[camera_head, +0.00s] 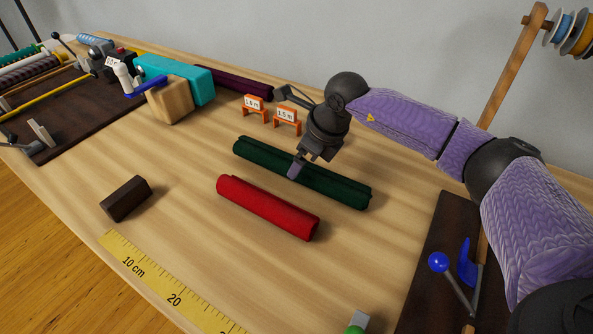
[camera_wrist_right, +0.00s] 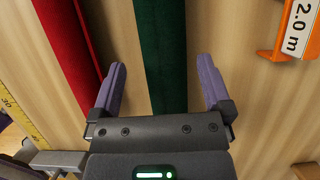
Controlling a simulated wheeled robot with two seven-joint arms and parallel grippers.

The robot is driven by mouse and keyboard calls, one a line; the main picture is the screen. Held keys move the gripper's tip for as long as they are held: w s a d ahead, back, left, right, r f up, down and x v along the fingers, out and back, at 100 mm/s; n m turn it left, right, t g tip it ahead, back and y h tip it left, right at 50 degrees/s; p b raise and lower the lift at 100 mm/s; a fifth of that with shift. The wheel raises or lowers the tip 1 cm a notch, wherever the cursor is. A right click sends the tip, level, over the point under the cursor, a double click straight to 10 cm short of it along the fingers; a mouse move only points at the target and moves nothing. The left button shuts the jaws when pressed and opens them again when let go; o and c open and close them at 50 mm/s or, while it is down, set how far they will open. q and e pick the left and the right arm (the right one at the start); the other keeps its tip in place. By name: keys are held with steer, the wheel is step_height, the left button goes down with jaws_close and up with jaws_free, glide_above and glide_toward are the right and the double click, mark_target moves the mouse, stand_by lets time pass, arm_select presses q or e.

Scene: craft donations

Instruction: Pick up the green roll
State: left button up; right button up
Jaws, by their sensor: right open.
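The green roll (camera_head: 335,184) lies on the wooden table in the head view, behind the red roll (camera_head: 266,207). My right gripper (camera_head: 300,168) is over the middle of the green roll, pointing down. In the right wrist view, the green roll (camera_wrist_right: 162,55) runs between the two spread fingers of my right gripper (camera_wrist_right: 163,88), with a gap on each side. The red roll (camera_wrist_right: 68,40) lies to the left there, outside the fingers. I cannot tell how far the fingertips are above the table. My left gripper is not in view.
Orange label stands (camera_head: 286,121) stand behind the green roll. A dark block (camera_head: 126,198) and a yellow ruler (camera_head: 165,286) lie toward the front left. A wooden block (camera_head: 170,101) and a teal piece (camera_head: 180,78) stand farther back. A dark board with blue-handled levers (camera_head: 438,262) is at right.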

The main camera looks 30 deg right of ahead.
steer(key=b+x, duration=0.1)
steer(key=x, duration=0.3)
steer(key=shift+w+f+b, duration=0.1)
steer(key=shift+f+b, duration=0.2)
steer(key=shift+f, duration=0.05)
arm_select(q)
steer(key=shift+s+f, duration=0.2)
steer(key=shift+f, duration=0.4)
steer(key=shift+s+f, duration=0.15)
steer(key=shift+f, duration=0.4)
arm_select(e)
steer(key=shift+r, duration=0.1)
steer(key=c, duration=1.3)
steer(key=shift+o, duration=0.2)
step_height(320, 180, up, 10)
steer(key=p, duration=0.3)
steer(key=shift+f+p, duration=0.25)
steer(key=shift+p, duration=0.15)
steer(key=shift+r, duration=0.3)
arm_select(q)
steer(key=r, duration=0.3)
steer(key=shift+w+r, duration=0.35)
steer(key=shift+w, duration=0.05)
